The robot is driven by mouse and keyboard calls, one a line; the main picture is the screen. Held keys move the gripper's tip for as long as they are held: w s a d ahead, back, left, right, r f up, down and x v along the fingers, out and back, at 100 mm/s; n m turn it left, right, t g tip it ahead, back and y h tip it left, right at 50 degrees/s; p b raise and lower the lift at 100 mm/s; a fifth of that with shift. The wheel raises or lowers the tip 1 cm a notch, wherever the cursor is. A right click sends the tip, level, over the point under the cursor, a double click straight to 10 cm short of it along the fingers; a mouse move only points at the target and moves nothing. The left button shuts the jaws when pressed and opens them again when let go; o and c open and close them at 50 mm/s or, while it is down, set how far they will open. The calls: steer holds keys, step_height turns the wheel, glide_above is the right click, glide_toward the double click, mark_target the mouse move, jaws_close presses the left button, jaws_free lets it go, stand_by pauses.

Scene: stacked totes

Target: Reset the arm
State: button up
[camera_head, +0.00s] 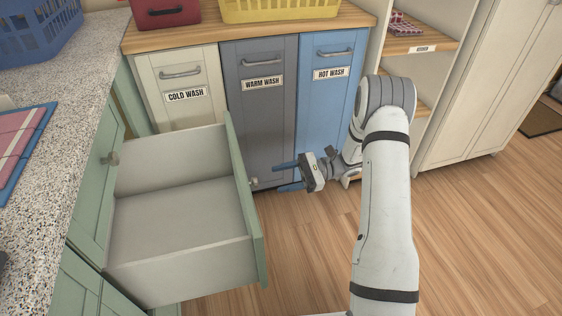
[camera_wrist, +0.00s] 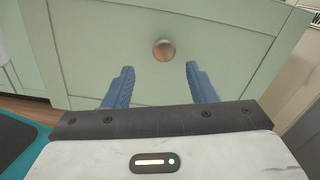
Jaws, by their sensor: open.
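My gripper (camera_head: 284,176) is at the end of my white arm, to the right of the open drawer's front and in front of the grey and blue cabinet doors. Its two blue fingers are apart and nothing is between them. The wrist view shows the fingers of my gripper (camera_wrist: 158,88) pointing at a green drawer front (camera_wrist: 215,75). A round metal knob (camera_wrist: 163,50) sits beyond and between the fingertips, apart from them. In the head view the pulled-out drawer (camera_head: 183,220) is empty.
A speckled counter (camera_head: 70,130) runs along the left. Cold wash (camera_head: 183,100), warm wash (camera_head: 258,125) and hot wash (camera_head: 327,95) fronts stand behind under a wooden top (camera_head: 195,33). Open shelves (camera_head: 420,45) stand at the right. Wooden floor (camera_head: 490,230) is clear right of my arm.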

steer(key=shift+r, duration=0.1)
steer(key=s+d+r+n+t+h+p, duration=0.2)
steer(key=s+r+h+p, duration=0.4)
steer(key=r, duration=0.8)
steer(key=s+d+r+n+t+h+p, duration=0.2)
steer(key=s+d+r+n+h+p, duration=0.2)
steer(key=s+r+p, duration=0.5)
steer(key=s+d+r+n+t+h+p, duration=0.2)
steer(key=s+r+n+h+p, duration=0.4)
steer(key=r, duration=1.3)
steer(key=s+d+h+p, duration=0.1)
steer(key=s+p, duration=0.1)
steer(key=p, duration=0.1)
steer(key=shift+r+n+h+p, duration=0.25)
steer(key=shift+n+h+p, duration=0.05)
steer(key=shift+d, duration=0.1)
steer(key=shift+c, duration=0.3)
